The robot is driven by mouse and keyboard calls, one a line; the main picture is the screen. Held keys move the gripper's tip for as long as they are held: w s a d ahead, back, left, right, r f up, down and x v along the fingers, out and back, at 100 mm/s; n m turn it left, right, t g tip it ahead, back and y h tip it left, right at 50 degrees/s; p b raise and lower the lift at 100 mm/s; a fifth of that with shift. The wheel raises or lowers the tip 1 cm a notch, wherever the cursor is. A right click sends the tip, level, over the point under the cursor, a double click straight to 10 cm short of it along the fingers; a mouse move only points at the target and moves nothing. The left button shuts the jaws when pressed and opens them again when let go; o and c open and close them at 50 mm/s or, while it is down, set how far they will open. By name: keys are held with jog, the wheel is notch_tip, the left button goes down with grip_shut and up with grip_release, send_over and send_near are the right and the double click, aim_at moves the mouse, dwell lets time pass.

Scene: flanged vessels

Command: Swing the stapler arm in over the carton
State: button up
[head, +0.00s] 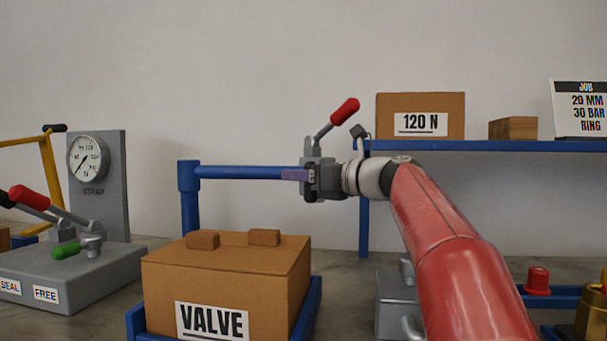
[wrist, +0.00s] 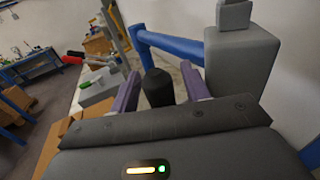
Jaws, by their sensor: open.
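The stapler arm (head: 240,172) is a blue horizontal bar reaching right from a blue post behind the carton (head: 215,285), which is marked VALVE. The bar also shows in the wrist view (wrist: 170,45). At its right end is a grey stapler head (wrist: 240,55), mostly hidden behind my gripper in the head view; a red-handled lever (head: 345,111) rises there. My gripper (head: 290,174) is open at the bar's right end. In the wrist view its purple fingers stand on either side of a black upright grip (wrist: 157,88), with gaps showing.
The carton stands in a blue tray (head: 312,310) with two small flaps on top. At left is a grey strapping tool (head: 75,272) with levers and a gauge (head: 88,158). A blue shelf (head: 480,146) with a 120 N box (head: 420,105) is at right.

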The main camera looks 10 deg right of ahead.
grip_shut()
dwell(0.3)
